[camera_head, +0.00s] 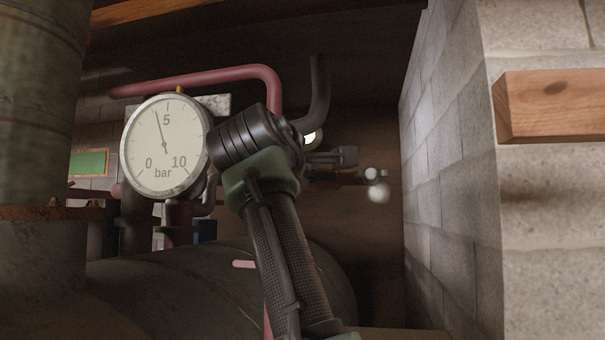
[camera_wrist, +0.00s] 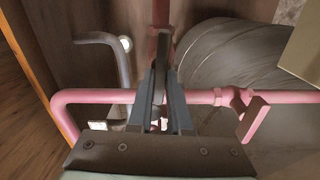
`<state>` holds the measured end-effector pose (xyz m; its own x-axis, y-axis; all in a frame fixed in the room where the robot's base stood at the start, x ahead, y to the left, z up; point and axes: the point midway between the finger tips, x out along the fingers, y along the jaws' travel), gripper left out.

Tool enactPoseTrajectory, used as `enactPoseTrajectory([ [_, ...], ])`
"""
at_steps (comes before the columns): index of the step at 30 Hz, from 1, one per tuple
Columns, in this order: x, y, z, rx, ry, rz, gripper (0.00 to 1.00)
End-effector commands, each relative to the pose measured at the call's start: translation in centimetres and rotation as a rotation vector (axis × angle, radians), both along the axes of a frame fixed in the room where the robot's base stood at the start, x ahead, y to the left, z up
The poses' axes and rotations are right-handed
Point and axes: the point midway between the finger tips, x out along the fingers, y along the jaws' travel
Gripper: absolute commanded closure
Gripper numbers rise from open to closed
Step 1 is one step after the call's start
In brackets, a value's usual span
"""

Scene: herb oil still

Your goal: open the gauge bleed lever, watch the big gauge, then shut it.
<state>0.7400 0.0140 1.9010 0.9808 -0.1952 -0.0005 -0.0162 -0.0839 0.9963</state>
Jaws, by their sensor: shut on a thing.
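The big gauge (camera_head: 164,146) has a white round dial marked 0, 5 and 10 bar, and its needle points up, a little short of the 5. My gripper (camera_head: 345,156) is to the right of the gauge, partly hidden behind my own wrist. In the wrist view my gripper (camera_wrist: 160,122) is shut on a narrow dark bar, which I take to be the gauge bleed lever (camera_wrist: 160,80). The bar lies between the two fingers, in line with a red upright pipe part (camera_wrist: 161,14). Its open or shut position cannot be told.
A pink pipe (camera_wrist: 100,97) crosses below the fingers, with a pink handle (camera_wrist: 255,116) at right. A grey bent pipe (camera_head: 319,88) stands behind my wrist. A large dark drum (camera_head: 190,290) lies below. A block wall (camera_head: 445,160) and wooden beam (camera_head: 555,105) bound the right side.

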Motion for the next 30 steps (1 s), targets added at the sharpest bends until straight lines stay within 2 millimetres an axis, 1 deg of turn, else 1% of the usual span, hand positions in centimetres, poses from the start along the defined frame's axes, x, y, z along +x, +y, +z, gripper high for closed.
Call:
enactPoseTrajectory([
  [5,-0.1,0.0,0.3,0.0,-0.006,0.0,1.0],
  [6,-0.1,0.0,0.3,0.0,-0.006,0.0,0.78],
  [10,0.0,0.0,0.2,0.0,-0.005,0.0,0.54],
  [11,0.0,0.0,0.2,0.0,-0.004,0.0,0.53],
  [18,0.0,0.0,0.1,0.002,-0.002,0.0,0.53],
  [22,-0.5,0.1,-0.1,0.001,-0.004,0.001,0.53],
  [26,-1.9,0.4,-0.3,0.001,-0.006,0.001,0.53],
  [30,-4.4,0.9,-0.5,0.0,-0.008,0.001,0.53],
])
